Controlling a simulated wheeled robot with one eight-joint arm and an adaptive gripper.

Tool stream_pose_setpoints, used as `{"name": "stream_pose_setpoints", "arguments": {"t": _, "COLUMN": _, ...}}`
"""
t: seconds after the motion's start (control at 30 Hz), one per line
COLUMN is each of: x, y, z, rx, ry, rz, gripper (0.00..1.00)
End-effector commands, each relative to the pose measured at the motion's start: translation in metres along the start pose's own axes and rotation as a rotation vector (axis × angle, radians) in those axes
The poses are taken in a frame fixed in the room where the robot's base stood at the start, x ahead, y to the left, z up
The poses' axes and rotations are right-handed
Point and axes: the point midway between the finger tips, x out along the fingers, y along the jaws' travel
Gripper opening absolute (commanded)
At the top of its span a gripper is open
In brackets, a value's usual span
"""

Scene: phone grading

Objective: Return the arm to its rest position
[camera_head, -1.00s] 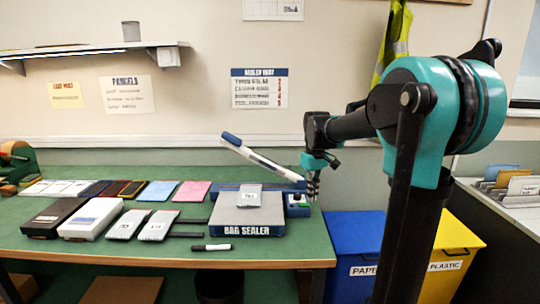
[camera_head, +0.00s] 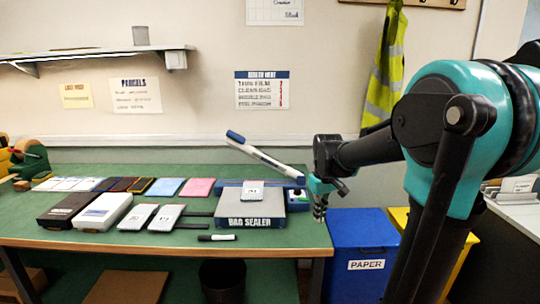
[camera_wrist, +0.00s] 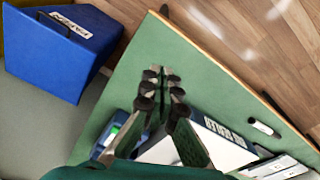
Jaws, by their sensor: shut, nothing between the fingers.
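My teal and black arm reaches in from the right of the head view. My gripper (camera_head: 319,214) hangs with its fingers down near the right end of the green workbench (camera_head: 120,254), just right of the bag sealer (camera_head: 250,208). In the wrist view the gripper's fingers (camera_wrist: 162,76) are together and hold nothing. The sealer's white and blue lever (camera_head: 266,158) is raised. A small bag or phone (camera_head: 253,190) lies on the sealer's plate. Whether the fingertips touch anything is not clear, but none shows.
A blue paper bin (camera_head: 360,240) stands right of the bench, with a yellow bin (camera_head: 399,217) behind my arm. Phones and boxes (camera_head: 102,211) lie on the bench's left half. A black marker (camera_head: 217,238) lies near the front edge.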

Motion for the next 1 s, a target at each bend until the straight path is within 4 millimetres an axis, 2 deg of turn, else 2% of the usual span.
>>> {"name": "stream_pose_setpoints", "arguments": {"t": 0.17, "x": 0.026, "y": -0.008, "z": 0.041, "rx": 0.087, "ry": 0.059, "rz": 0.019, "gripper": 0.0}}
{"name": "stream_pose_setpoints", "arguments": {"t": 0.27, "x": 0.047, "y": -0.015, "z": 0.073, "rx": 0.156, "ry": 0.107, "rz": 0.032, "gripper": 0.0}}
{"name": "stream_pose_setpoints", "arguments": {"t": 0.4, "x": 0.081, "y": -0.029, "z": 0.126, "rx": 0.271, "ry": 0.186, "rz": 0.048, "gripper": 0.0}}
{"name": "stream_pose_setpoints", "arguments": {"t": 0.53, "x": 0.104, "y": -0.039, "z": 0.162, "rx": 0.348, "ry": 0.243, "rz": 0.056, "gripper": 0.0}}
{"name": "stream_pose_setpoints", "arguments": {"t": 0.7, "x": 0.116, "y": -0.045, "z": 0.18, "rx": 0.392, "ry": 0.275, "rz": 0.059, "gripper": 0.0}}
{"name": "stream_pose_setpoints", "arguments": {"t": 1.0, "x": 0.116, "y": -0.045, "z": 0.181, "rx": 0.393, "ry": 0.276, "rz": 0.059, "gripper": 0.0}}
